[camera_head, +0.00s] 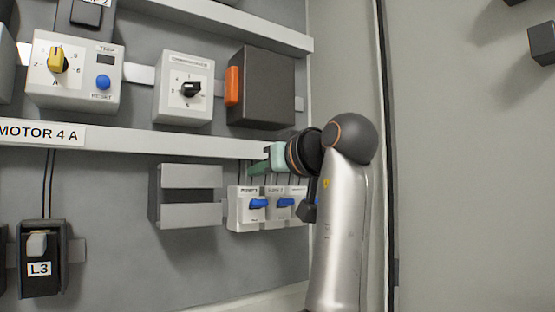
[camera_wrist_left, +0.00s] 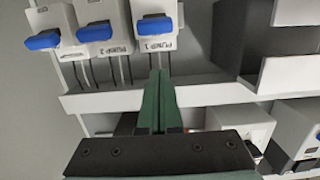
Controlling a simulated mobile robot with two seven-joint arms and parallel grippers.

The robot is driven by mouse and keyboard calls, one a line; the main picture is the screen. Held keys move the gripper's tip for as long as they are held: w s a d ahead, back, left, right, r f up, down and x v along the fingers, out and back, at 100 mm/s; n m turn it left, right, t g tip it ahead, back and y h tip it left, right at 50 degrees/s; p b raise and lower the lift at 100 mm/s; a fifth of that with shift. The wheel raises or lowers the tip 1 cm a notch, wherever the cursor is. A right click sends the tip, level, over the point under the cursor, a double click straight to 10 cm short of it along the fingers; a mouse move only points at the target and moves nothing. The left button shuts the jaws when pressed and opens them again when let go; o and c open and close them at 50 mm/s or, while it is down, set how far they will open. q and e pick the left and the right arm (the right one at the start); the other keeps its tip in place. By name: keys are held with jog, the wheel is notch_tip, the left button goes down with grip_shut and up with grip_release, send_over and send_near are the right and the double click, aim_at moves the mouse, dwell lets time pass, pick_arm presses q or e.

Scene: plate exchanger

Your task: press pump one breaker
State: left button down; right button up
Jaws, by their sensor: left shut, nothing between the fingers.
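The pump one breaker is a white block with a blue lever (camera_head: 258,203), leftmost in a small row at the panel's lower right. In the left wrist view, which is upside down, its label reads PUMP 1 and its blue lever (camera_wrist_left: 155,25) faces me. My left gripper (camera_head: 256,167) is shut and empty, just above the breaker row in the head view. In the left wrist view its green fingertips (camera_wrist_left: 160,72) point at the breaker's label edge, with a small apparent gap. My right gripper is not in view.
A second breaker (camera_head: 286,202) stands right beside it, and a third is partly hidden by my arm. A grey duct (camera_head: 130,141) runs just above the row. An empty-looking bracket (camera_head: 190,176) sits left. A dark box with an orange handle (camera_head: 232,86) is above.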

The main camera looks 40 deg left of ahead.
aim_at(257, 205)
pick_arm(q)
jog(key=shift+s+d+f, duration=0.1)
jog(key=shift+d+f, duration=0.15)
jog(key=shift+f, duration=0.35)
jog(key=shift+s+d+f, duration=0.1)
jog(key=shift+d+f, duration=0.15)
jog(key=shift+f, duration=0.4)
jog(key=shift+s+d+f, duration=0.1)
jog(key=shift+d+f, duration=0.15)
jog(key=shift+f, duration=0.35)
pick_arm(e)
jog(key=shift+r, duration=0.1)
pick_arm(q)
jog(key=shift+f+y+b, duration=0.2)
jog(key=shift+y+b, duration=0.2)
jog(key=shift+b, duration=0.2)
jog(key=shift+y+b, duration=0.3)
jog(key=shift+b, duration=0.05)
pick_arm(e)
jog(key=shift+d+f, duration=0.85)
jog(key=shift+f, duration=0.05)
